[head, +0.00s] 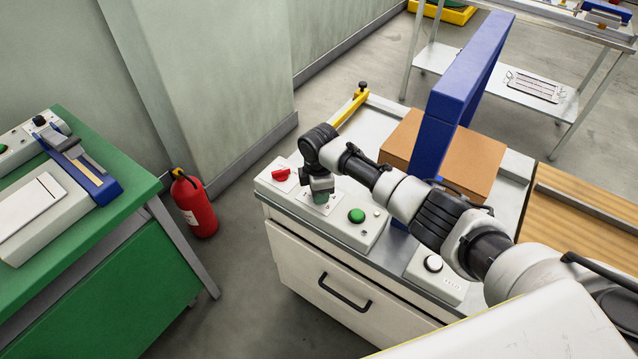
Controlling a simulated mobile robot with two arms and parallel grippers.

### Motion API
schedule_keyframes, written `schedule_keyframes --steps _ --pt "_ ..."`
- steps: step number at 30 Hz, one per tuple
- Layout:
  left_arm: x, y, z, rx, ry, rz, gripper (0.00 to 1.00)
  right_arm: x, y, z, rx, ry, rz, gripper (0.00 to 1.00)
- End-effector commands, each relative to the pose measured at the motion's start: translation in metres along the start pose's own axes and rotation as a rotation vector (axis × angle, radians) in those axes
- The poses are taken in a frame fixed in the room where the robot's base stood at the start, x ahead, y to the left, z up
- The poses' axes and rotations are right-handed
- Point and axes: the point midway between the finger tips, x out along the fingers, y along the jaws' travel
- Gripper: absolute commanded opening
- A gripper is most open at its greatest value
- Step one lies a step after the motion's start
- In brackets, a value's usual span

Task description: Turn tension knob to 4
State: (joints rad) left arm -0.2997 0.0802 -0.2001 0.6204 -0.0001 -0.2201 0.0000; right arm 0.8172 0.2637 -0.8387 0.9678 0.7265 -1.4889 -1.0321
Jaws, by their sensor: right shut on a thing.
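The control box (362,237) sits along the front left of the bench top. It carries a red switch (281,175) at its left end and a green button (356,215) to the right. My right gripper (320,196) points down over the white dial plate between them, shut on the tension knob, which is mostly hidden under the fingers. Parts of the dial plate show around the gripper, but its markings and the knob's setting are too small and covered to read. My left gripper is not in view.
A blue gantry arch (461,72) stands over a brown carton (487,167) behind my right arm. A fire extinguisher (195,207) stands on the floor beside the green table (117,259).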

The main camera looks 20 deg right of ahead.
Motion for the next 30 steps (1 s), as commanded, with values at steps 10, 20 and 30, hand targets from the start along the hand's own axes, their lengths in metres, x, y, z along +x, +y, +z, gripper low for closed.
schedule_keyframes --steps 10,20,30 --pt "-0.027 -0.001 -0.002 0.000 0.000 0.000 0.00 -0.004 0.000 0.000 0.331 0.000 0.000 0.12" --pt "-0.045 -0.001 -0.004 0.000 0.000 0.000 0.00 -0.003 0.000 0.000 0.635 0.000 0.001 0.12" --pt "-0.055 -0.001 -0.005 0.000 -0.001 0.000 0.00 -0.002 0.001 0.000 0.862 0.000 0.001 0.12"
